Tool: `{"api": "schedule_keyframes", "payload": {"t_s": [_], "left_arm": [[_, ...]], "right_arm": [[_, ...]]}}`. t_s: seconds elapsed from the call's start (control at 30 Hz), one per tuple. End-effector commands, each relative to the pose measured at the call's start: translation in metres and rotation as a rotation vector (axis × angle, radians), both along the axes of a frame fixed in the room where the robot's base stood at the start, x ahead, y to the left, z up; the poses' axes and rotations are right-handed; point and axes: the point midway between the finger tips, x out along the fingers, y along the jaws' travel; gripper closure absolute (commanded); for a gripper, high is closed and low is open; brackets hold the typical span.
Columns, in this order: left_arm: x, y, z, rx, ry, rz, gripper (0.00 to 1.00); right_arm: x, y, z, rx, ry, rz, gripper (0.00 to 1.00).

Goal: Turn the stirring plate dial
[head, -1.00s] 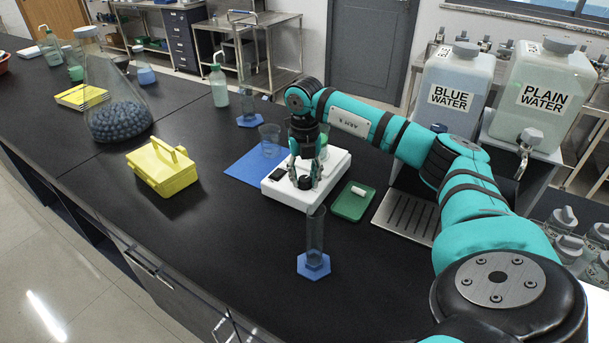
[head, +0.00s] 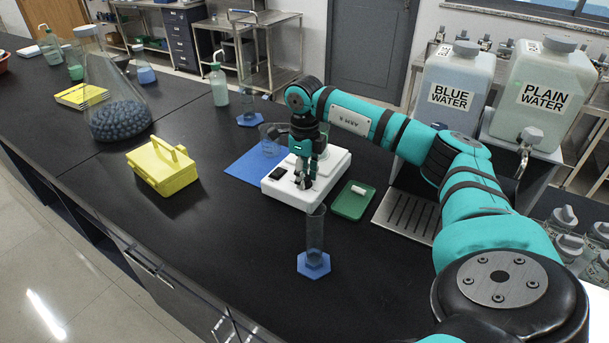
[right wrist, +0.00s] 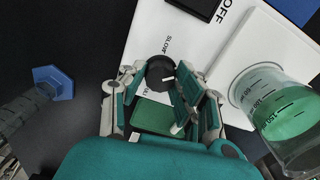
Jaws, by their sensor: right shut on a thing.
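The white stirring plate (head: 287,192) sits on the black bench, with a small black display on its front left corner. Its round black dial (right wrist: 160,72) has a white mark and shows in the right wrist view, beside printed lettering. My right gripper (head: 306,182) points down over the plate's front in the head view. In the right wrist view its fingers (right wrist: 158,80) stand on both sides of the dial and are shut on it. In the head view the fingers mostly hide the dial. My left gripper is not in view.
A graduated beaker with green contents (right wrist: 285,112) stands near the dial. A green tray (head: 353,201) holds a white piece. A cylinder on a blue hexagonal base (head: 314,264) stands in front.

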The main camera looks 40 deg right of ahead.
Motion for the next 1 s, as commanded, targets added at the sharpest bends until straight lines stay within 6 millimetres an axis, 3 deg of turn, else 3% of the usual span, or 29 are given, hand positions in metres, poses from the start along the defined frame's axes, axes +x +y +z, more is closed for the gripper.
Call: {"api": "schedule_keyframes", "payload": {"t_s": [1.0], "left_arm": [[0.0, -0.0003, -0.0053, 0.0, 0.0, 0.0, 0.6]], "right_arm": [[0.0013, -0.0012, 0.0021, -0.004, -0.006, 0.911, 1.0]]}}
